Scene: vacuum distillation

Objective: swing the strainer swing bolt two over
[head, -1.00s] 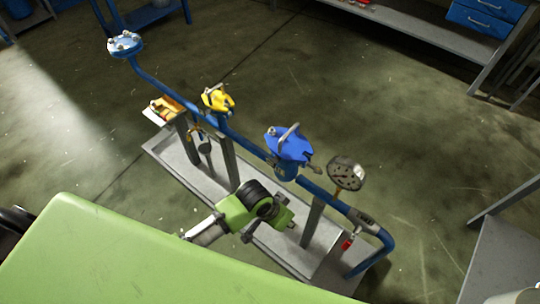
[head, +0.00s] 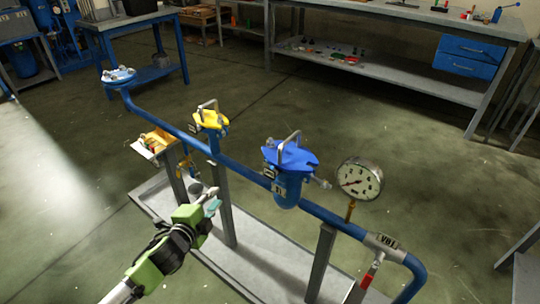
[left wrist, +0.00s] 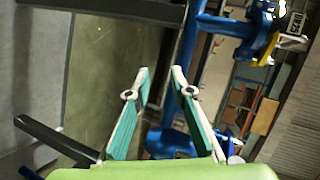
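The blue-lidded pot (head: 288,188), which looks like the strainer, sits on the blue pipe line and has a metal bar handle on its lid (head: 292,158). A grey swing bolt (head: 321,183) sticks out at the lid's right side. Another fitting shows at its left edge (head: 268,171); I cannot tell which bolt is number two. My left gripper (head: 213,201) is left of and below the pot, apart from it. In the left wrist view its teal-padded fingers (left wrist: 160,72) are apart with nothing between them. My right gripper is not in view.
A yellow-topped fitting (head: 211,120) stands left of the pot. A pressure gauge (head: 360,179) rises at its right. The blue pipe (head: 243,154) runs above a grey tray (head: 262,262) on posts. Workbenches stand behind; open floor lies between.

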